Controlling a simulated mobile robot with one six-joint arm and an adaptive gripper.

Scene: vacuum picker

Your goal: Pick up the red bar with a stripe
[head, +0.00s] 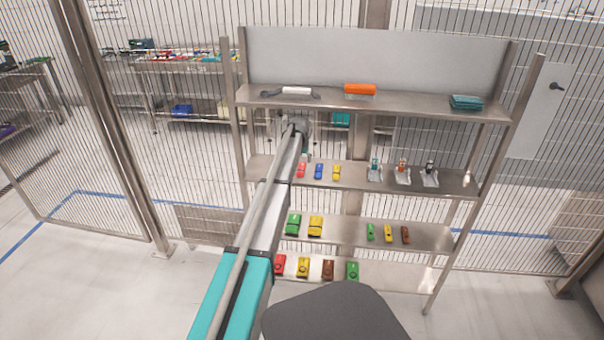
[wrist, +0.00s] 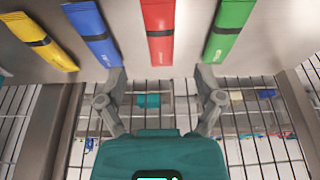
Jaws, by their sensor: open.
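The red bar (wrist: 158,18) lies on a shelf at the top middle of the wrist view, with a dark stripe across it. In the head view the red bar (head: 301,171) is on the second shelf from the top, just right of my arm. My gripper (wrist: 158,72) is open and empty. Its fingertips are apart, left and right of the red bar's line, near the bar's lower end in the wrist view. I cannot tell its height relative to the bar. In the head view my arm hides most of the gripper.
A blue bar (wrist: 92,32) and a green bar (wrist: 228,28), both striped, lie close beside the red one. A yellow striped bar (wrist: 38,42) is farther left. Wire fencing stands behind the rack.

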